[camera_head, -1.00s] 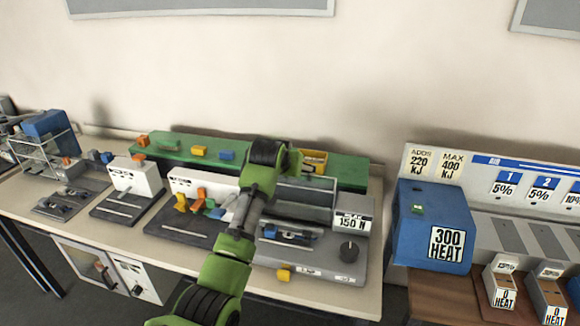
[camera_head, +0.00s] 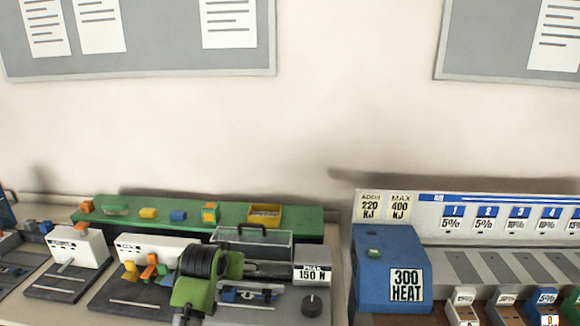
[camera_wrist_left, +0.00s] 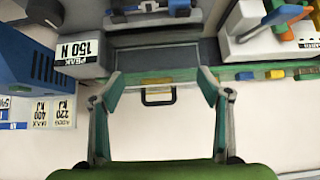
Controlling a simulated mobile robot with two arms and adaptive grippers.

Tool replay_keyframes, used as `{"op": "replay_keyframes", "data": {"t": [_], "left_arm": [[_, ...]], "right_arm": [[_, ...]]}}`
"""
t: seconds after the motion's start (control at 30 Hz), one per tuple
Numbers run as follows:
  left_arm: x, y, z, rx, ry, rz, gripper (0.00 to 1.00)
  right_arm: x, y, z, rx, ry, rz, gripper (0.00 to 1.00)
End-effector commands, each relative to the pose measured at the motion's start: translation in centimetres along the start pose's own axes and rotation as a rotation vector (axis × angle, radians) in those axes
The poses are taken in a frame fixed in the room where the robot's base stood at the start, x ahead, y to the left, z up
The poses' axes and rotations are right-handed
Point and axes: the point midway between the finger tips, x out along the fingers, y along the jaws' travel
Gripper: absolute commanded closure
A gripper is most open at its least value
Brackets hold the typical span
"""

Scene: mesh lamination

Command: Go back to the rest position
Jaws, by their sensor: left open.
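My left arm (camera_head: 200,275) rises from the bottom of the head view, in front of the grey press (camera_head: 312,303) labelled 150 N. Its gripper cannot be made out clearly there. In the left wrist view my left gripper (camera_wrist_left: 160,76) is open, with nothing between its fingers. The clear cover with a black handle (camera_head: 252,234) appears beyond the fingers, and its handle also shows in the wrist view (camera_wrist_left: 158,100). My right gripper is in neither view.
The blue 300 HEAT box (camera_head: 385,275) stands right of the press. A green shelf (camera_head: 330,218) with small coloured blocks and a yellow bin (camera_head: 264,215) runs along the wall. White fixtures (camera_head: 85,248) stand on the left. Notice boards (camera_head: 140,60) hang above; the wall between is bare.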

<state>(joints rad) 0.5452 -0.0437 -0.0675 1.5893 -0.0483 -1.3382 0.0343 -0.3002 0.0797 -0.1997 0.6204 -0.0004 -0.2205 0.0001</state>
Motion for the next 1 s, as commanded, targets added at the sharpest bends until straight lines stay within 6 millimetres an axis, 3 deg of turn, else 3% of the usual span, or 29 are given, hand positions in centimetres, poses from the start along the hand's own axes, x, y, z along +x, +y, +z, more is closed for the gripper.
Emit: {"op": "replay_keyframes", "data": {"t": [0.03,0.2,0.4,0.5,0.7,1.0], "left_arm": [[0.0,-0.4,4.0,0.005,-0.039,-0.004,0.3],[-2.0,-1.1,14.8,0.028,-0.144,-0.009,0.3],[-6.9,-1.3,26.2,0.061,-0.27,-0.001,0.3],[-9.8,-1.2,30.5,0.077,-0.323,0.008,0.3],[-14.3,-1.0,35.7,0.101,-0.398,0.026,0.3],[-19.9,-0.6,40.3,0.125,-0.478,0.052,0.3]], "right_arm": [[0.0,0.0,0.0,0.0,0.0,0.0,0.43],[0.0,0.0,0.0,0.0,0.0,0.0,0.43],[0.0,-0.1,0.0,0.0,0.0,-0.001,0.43],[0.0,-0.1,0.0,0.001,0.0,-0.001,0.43],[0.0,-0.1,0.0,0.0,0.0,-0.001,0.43],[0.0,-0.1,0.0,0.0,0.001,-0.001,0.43]]}}
